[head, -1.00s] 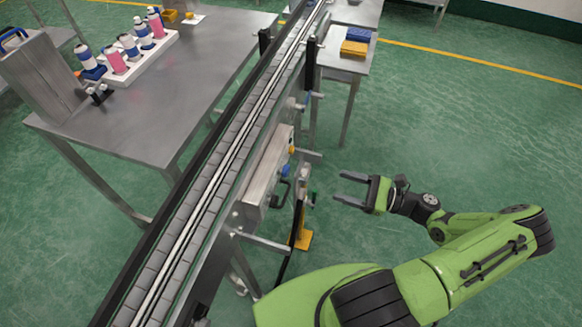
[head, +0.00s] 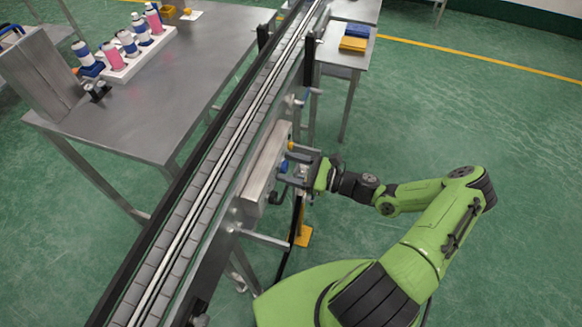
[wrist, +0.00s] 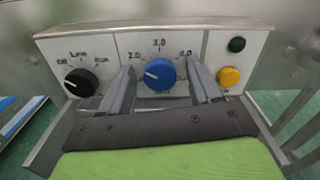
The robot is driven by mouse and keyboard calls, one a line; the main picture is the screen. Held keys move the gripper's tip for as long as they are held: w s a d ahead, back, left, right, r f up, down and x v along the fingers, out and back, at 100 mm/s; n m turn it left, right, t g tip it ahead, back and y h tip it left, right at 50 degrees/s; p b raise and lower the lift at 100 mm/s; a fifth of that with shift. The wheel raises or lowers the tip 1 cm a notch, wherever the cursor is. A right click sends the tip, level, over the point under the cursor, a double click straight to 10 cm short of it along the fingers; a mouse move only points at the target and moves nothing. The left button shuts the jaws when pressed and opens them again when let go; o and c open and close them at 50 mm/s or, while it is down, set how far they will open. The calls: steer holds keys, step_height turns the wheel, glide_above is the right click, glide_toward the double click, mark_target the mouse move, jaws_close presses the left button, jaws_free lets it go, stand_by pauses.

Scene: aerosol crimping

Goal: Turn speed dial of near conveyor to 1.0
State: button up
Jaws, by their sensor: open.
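The near conveyor's control box (wrist: 225,45) fills the upper part of the wrist view, with its blue speed dial (wrist: 160,74) in the middle panel. Marks 2.0, 3.0 and 4.0 show above the dial; the lower marks are hidden or unclear. The dial's white pointer line points to the left and slightly up, below the 2.0 mark. My gripper (wrist: 158,88) is open, with one finger on each side of the dial; I cannot tell whether they touch it.
A black selector knob (wrist: 81,82) sits left of the dial. The conveyor belt (head: 205,180) runs behind the box. The floor at right is clear.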

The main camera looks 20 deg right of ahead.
steer(key=c, duration=1)
steer(key=shift+c, duration=0.2)
steer(key=n+b, duration=0.1)
steer(key=n, duration=0.5)
steer(key=shift+f, duration=0.15)
steer(key=n+b, duration=0.1)
steer(key=n, duration=0.4)
steer(key=shift+s+n+b, duration=0.1)
steer(key=shift+n+b, duration=0.25)
steer(key=shift+n, duration=0.05)
steer(key=o, duration=1)
steer(key=shift+o, duration=0.2)
